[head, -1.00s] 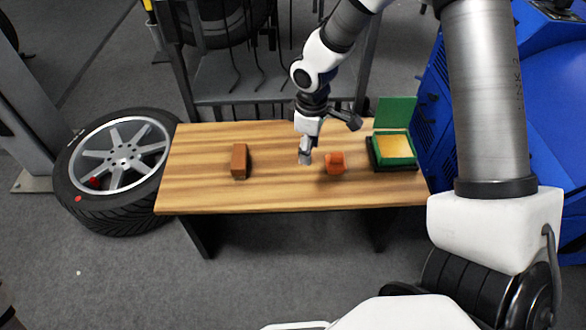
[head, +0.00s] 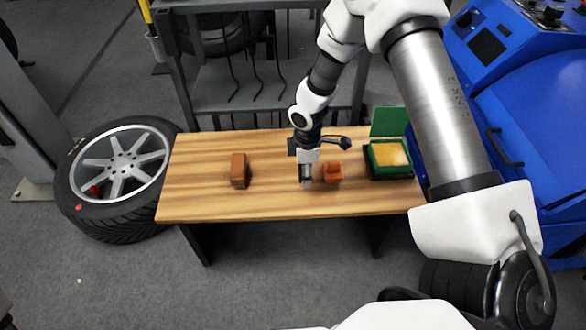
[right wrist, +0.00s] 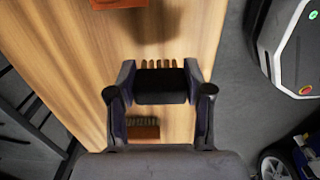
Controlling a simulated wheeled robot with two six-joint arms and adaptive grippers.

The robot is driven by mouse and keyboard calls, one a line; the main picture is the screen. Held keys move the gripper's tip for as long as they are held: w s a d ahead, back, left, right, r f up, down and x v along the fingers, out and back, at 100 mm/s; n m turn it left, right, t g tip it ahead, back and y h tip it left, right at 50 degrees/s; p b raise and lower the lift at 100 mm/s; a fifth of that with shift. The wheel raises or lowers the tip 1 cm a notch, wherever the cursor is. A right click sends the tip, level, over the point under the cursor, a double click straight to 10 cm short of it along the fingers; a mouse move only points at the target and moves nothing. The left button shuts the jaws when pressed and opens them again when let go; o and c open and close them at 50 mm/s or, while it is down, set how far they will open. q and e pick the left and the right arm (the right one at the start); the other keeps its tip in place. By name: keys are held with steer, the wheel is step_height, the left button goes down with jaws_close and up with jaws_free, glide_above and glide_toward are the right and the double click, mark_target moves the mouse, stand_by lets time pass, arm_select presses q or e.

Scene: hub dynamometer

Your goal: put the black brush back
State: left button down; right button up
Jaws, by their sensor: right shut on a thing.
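My right gripper (head: 306,184) is over the middle of the wooden table (head: 200,202), just left of an orange block (head: 333,172). In the right wrist view its fingers (right wrist: 160,92) are closed on the sides of the black brush (right wrist: 160,88), whose tan bristles show at its far edge. In the head view the brush is too small and covered to make out. I cannot tell whether it touches the table. My left gripper is not in view.
A brown block (head: 239,170) stands to the left on the table; in the right wrist view a brown block with dark bristles (right wrist: 143,132) shows. A green box (head: 376,171) with its lid up is at the right.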

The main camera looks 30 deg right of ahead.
steer(key=b, duration=0.1)
glide_above(293, 180)
steer(key=shift+f, duration=0.55)
step_height(293, 180, down, 3)
steer(key=shift+f+b, duration=0.1)
steer(key=shift+b, duration=0.8)
steer(key=o, duration=1)
step_height(293, 180, up, 12)
steer(key=p, duration=0.4)
